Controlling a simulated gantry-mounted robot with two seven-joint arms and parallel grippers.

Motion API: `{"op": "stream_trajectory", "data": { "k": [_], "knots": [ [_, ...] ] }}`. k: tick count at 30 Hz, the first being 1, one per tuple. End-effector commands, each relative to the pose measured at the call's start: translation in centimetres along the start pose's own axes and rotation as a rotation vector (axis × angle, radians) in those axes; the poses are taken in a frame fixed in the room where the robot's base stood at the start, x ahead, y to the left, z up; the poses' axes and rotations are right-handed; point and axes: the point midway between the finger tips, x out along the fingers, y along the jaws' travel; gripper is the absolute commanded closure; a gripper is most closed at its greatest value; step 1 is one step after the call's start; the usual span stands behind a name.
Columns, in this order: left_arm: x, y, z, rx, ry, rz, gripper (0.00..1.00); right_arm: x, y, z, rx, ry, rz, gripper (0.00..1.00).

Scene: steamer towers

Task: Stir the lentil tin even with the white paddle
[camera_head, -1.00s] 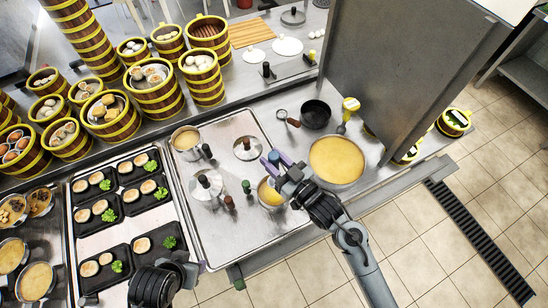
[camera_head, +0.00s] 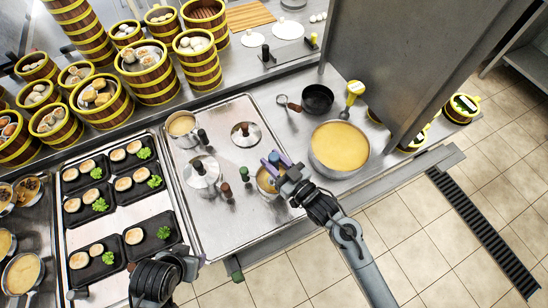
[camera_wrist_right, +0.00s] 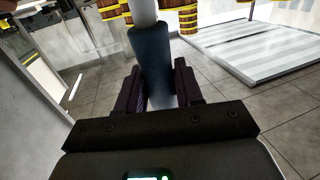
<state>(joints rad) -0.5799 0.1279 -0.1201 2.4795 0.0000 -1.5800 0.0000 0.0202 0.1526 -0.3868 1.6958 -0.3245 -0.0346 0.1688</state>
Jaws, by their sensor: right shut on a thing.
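A small round tin (camera_head: 266,186) with yellow contents stands on the metal tray, partly covered by my right gripper. I cannot tell for sure that it is the lentil tin. My right gripper (camera_head: 279,164) is over its rim, shut on a blue handle (camera_head: 273,158), seemingly the paddle's. In the right wrist view the blue-grey handle (camera_wrist_right: 152,62) stands between the dark fingers, with a white part (camera_wrist_right: 143,12) beyond it. The paddle's lower end is not clear in the head view. My left gripper (camera_head: 165,281) is low at the left; its fingers are not clear.
A large pot of yellow liquid (camera_head: 340,147) stands right of the metal tray (camera_head: 225,225), near a black pan (camera_head: 317,98). Lidded pots (camera_head: 202,174) and a small pot (camera_head: 183,126) stand on the tray. Black food trays (camera_head: 85,206) lie left; steamers (camera_head: 100,100) stand behind.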

Motion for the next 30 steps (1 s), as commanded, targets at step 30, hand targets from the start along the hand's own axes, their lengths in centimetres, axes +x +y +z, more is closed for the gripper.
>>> {"op": "stream_trajectory", "data": {
  "k": [30],
  "knots": [
    [2.5, 0.3, 0.8, -0.008, 0.001, 0.006, 0.47, 0.0, 0.0, 4.3, -0.001, 0.003, 0.0, 1.0]
  ]
}}
